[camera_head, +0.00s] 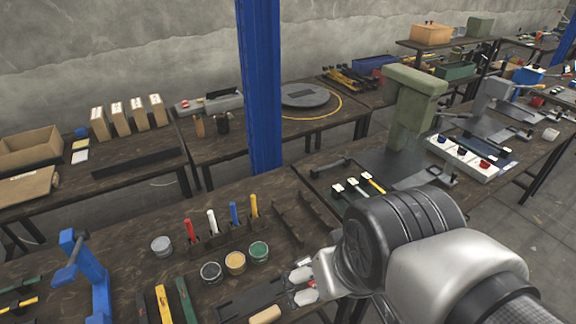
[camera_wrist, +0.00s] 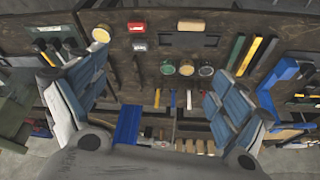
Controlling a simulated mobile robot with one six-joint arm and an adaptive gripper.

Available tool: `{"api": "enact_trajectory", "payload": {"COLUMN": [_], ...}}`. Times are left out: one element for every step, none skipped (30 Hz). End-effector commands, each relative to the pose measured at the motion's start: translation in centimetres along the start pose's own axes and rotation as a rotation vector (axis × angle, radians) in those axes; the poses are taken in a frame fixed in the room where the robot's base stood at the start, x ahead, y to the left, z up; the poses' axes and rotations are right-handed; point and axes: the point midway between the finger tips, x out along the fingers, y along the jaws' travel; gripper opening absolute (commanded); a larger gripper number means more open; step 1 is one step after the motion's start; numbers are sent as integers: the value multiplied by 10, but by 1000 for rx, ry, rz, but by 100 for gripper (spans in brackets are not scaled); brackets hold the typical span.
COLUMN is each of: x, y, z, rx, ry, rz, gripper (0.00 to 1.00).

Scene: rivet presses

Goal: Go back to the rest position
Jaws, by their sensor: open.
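My gripper (camera_wrist: 170,65) is open, its two blue-grey padded fingers spread wide at the left and right of the wrist view. Nothing shows between the fingers but the bench below, seen upside down relative to the head view.
Below stand cups, including a yellow one (camera_head: 235,262) and a green one (camera_head: 259,252), and coloured upright tools (camera_head: 233,213). A black tray (camera_head: 245,298) lies in front. A blue press (camera_head: 80,270) is left, a green press (camera_head: 400,100) right, a blue post (camera_head: 260,90) behind.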

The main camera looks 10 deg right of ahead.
Motion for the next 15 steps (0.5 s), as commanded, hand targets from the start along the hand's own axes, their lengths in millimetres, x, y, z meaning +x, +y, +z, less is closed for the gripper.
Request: {"api": "enact_trajectory", "payload": {"x": [-7, -9, -12, -14, -15, -15, -16, -16, -16, -16, -16, -16, -16, -16, -16], "y": [3, 4, 5, 6, 6, 6, 6, 6, 6, 6, 6, 6, 6, 6, 6], "z": [5, 8, 11, 12, 14, 14, 15, 15, 15, 15, 15, 15, 15, 15, 15], "rx": [11, 15, 19, 21, 23, 25, 25, 25, 25, 25, 25, 25, 25, 25, 25], "ry": [21, 26, 32, 36, 39, 41, 41, 41, 41, 41, 40, 40, 41, 41, 41], "rz": [5, 6, 8, 10, 11, 11, 12, 12, 12, 12, 11, 11, 11, 11, 11], "gripper": [91, 91, 91, 91, 91, 91, 91, 91, 91, 91, 91, 91, 91, 91, 91]}}
